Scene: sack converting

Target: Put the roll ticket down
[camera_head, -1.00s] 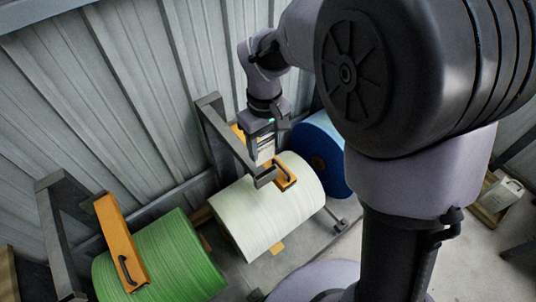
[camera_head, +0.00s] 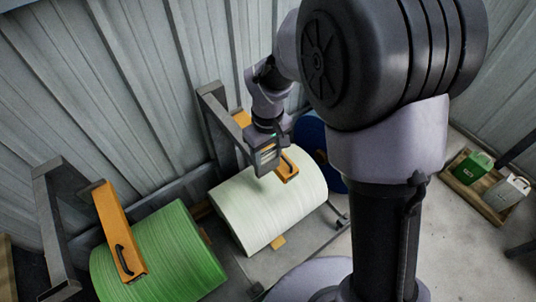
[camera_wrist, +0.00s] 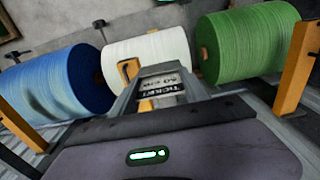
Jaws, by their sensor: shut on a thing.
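The roll ticket (camera_wrist: 160,87) is a small pale card with dark print, seen in the wrist view between the fingers of my gripper (camera_wrist: 160,93). My gripper is shut on it. In the head view my gripper (camera_head: 266,166) hangs over the upper part of the white roll (camera_head: 270,205), with the ticket mostly hidden there. I cannot tell whether it touches the roll. The white roll also shows behind the ticket in the wrist view (camera_wrist: 150,47).
A green roll (camera_head: 165,255) lies to the left and a blue roll (camera_head: 312,138) to the right. Orange arms with black handles (camera_head: 122,245) (camera_head: 287,170) rest by the rolls on grey steel frames (camera_head: 50,225). A wooden tray (camera_head: 468,187) with canisters stands on the floor at right.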

